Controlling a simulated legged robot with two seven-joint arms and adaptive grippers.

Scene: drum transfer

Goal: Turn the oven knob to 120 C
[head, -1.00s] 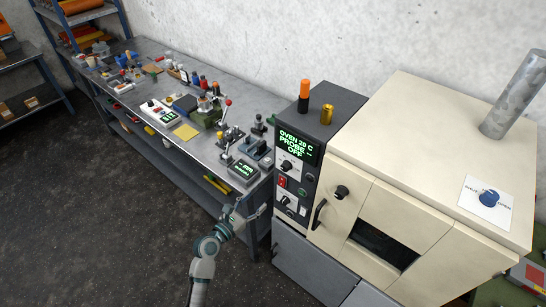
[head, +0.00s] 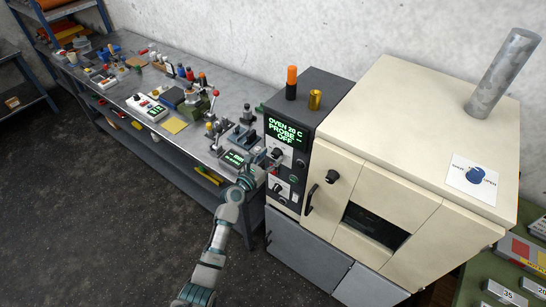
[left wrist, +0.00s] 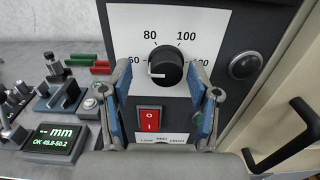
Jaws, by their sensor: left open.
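The oven knob (left wrist: 165,68) is a round black dial with a white mark on a white plate with numbers around it. Its mark points left, on the low side of the scale. My left gripper (left wrist: 159,82) is open, its blue-padded fingers on either side of the knob's lower part in the picture; I cannot tell whether they touch it. In the head view the left gripper (head: 264,168) is at the oven's control panel. The oven display (head: 286,131) reads OVEN 20 C, PROBE, OFF. My right gripper is not in view.
Below the knob are a red rocker switch (left wrist: 149,119) and another labelled plate. A round black button (left wrist: 245,65) and the door handle (left wrist: 285,140) are to the right. A bench (head: 215,112) with several devices adjoins the oven (head: 400,120) on the left.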

